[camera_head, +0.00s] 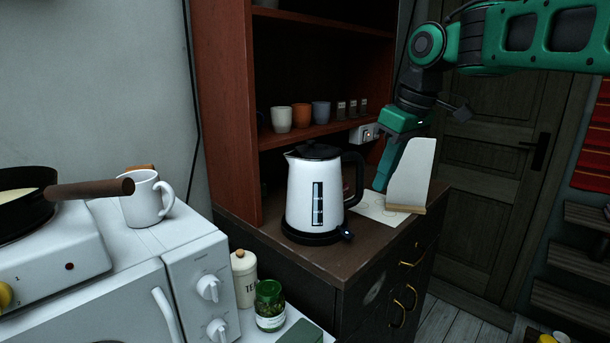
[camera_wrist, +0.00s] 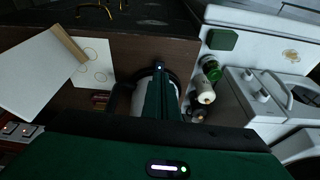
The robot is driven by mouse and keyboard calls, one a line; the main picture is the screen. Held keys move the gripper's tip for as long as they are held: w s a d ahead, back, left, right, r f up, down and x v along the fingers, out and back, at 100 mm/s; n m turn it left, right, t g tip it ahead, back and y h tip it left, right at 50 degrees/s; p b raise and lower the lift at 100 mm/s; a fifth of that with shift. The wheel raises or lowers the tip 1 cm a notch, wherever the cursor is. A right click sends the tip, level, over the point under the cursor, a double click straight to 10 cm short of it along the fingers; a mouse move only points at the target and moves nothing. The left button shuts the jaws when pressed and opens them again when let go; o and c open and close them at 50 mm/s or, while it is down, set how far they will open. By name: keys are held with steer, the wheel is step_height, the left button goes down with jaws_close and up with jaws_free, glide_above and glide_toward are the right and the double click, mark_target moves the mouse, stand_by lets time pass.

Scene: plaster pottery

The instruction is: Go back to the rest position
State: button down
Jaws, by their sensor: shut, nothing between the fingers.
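My gripper (camera_head: 379,185) is green and points down over the right end of the brown cabinet top, between the kettle and a white tilted panel. Its fingers are together with nothing between them; they also show in the wrist view (camera_wrist: 161,72), in front of the kettle. The white kettle (camera_head: 301,195) with black lid, handle and base stands upright on the cabinet top (camera_head: 330,262). In the wrist view my fingers hide most of it. The white panel (camera_head: 411,173) with a wooden lower edge stands right of my gripper; it also shows in the wrist view (camera_wrist: 38,70).
A paper sheet with circles (camera_head: 372,211) lies under the panel. Shelves with several cups (camera_head: 302,115) rise behind the kettle. A white mug (camera_head: 146,203), a pan (camera_head: 25,205), a tea canister (camera_head: 243,280) and a green jar (camera_head: 269,306) are on the left. Open floor (camera_head: 450,312) lies right.

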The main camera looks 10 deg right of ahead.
steer(key=s+d+f+m+g, duration=0.1)
steer(key=s+d+f+m, duration=0.5)
steer(key=s+f, duration=0.4)
steer(key=s+d+f+m+g+h, duration=0.1)
steer(key=s+d+f+m, duration=0.6)
steer(key=s+f, duration=0.4)
steer(key=s+d, duration=0.1)
steer(key=s, duration=0.4)
steer(key=shift+s+g+h, duration=0.3)
steer(key=shift+s, duration=0.1)
